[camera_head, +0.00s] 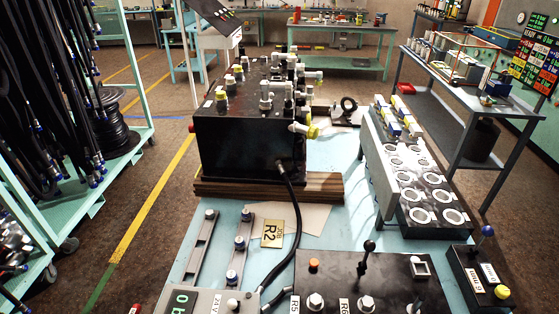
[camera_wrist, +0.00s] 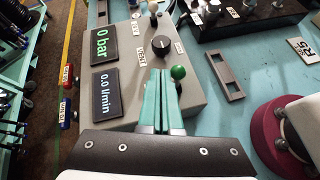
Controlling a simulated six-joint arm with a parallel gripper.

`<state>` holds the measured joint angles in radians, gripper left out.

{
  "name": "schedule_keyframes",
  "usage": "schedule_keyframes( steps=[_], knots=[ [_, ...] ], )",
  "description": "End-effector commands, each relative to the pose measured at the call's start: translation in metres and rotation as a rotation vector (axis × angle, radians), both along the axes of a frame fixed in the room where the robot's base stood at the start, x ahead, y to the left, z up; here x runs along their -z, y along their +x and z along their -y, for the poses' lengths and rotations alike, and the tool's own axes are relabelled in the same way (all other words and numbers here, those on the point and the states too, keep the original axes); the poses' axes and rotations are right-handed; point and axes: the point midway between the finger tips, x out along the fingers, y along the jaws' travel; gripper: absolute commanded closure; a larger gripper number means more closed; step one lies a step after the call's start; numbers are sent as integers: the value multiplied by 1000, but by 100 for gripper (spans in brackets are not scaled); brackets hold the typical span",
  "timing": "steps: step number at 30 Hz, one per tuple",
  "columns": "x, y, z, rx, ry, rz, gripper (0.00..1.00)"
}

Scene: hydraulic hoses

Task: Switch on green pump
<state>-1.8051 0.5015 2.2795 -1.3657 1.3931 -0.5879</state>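In the wrist view a grey control box (camera_wrist: 185,95) carries a green ball knob (camera_wrist: 178,73) near its right edge. The box also has a black rotary knob (camera_wrist: 159,47) labelled VENT and two displays, reading 0 bar (camera_wrist: 104,44) and 0.0 l/min (camera_wrist: 105,92). My gripper (camera_wrist: 159,74) has two teal fingers close together, with nothing seen between them. Its tips are just left of the green knob in the picture; I cannot tell whether they touch it. In the head view only part of the grey box (camera_head: 232,303) shows at the bottom edge, and my gripper is out of view.
A black panel (camera_head: 338,272) with a lever stands right of the grey box. A black valve block (camera_head: 238,148) with several fittings is behind. Red (camera_wrist: 67,75) and blue (camera_wrist: 66,113) couplings stick out left of the box. A magenta round part (camera_wrist: 277,135) is at lower right.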

Motion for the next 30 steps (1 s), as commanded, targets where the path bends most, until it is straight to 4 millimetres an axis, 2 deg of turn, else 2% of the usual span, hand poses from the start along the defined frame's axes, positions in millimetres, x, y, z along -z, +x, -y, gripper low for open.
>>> schedule_keyframes(
  steps=[2,3,4,5,6,8,9,11,12,15,18,20,21,24,30],
  knots=[
    [5,24,-26,146,227,-23,100],
    [5,46,-40,271,395,-34,100],
    [1,66,-41,391,513,-35,100],
    [-6,84,-29,522,598,-27,100],
    [-16,100,-1,690,659,-13,100],
    [-29,113,47,939,722,11,100],
    [-37,117,82,1129,769,31,100],
    [-49,111,136,1456,856,66,100],
    [-55,99,168,1682,920,91,100],
    [-67,59,215,2217,1101,145,100],
    [-75,29,225,2619,1281,177,100],
    [-78,19,223,2781,1370,185,100],
    [-80,16,221,-2763,-1372,-179,100],
    [-83,13,218,-2653,-1335,-164,100],
    [-83,12,217,-2641,-1329,-161,100]
  ],
)
